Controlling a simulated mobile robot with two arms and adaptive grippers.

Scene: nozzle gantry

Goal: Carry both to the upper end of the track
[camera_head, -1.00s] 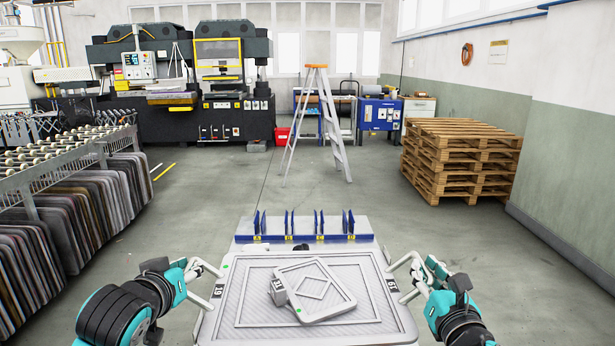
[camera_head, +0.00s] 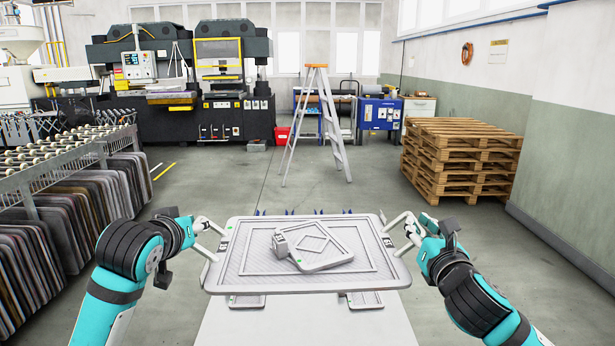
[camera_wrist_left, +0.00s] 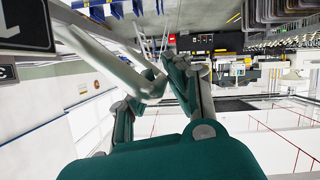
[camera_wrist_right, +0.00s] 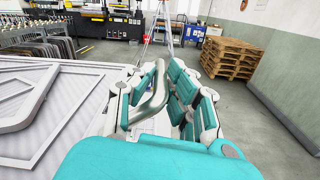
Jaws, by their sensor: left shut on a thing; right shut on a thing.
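A large grey plate (camera_head: 240,258) with a raised rim and a handle on each short side is held up above a white surface, nearly level. A smaller grey framed panel (camera_head: 345,256) with a diamond pattern lies askew on it, with a small grey block (camera_head: 280,245) at the panel's left corner. My left gripper (camera_head: 205,230) is shut on the plate's left handle (camera_wrist_left: 112,62). My right gripper (camera_head: 408,231) is shut on the right handle (camera_wrist_right: 155,95). The plate hides most of the blue rack behind it; only its fin tips (camera_head: 289,212) show.
Below the plate is a white surface (camera_head: 305,325) with two grey flat pieces (camera_head: 364,300) partly showing. A stepladder (camera_head: 333,125) stands farther back. Stacked pallets (camera_head: 460,160) are right, a roller rack (camera_head: 60,150) left. Open floor (camera_head: 230,185) lies between.

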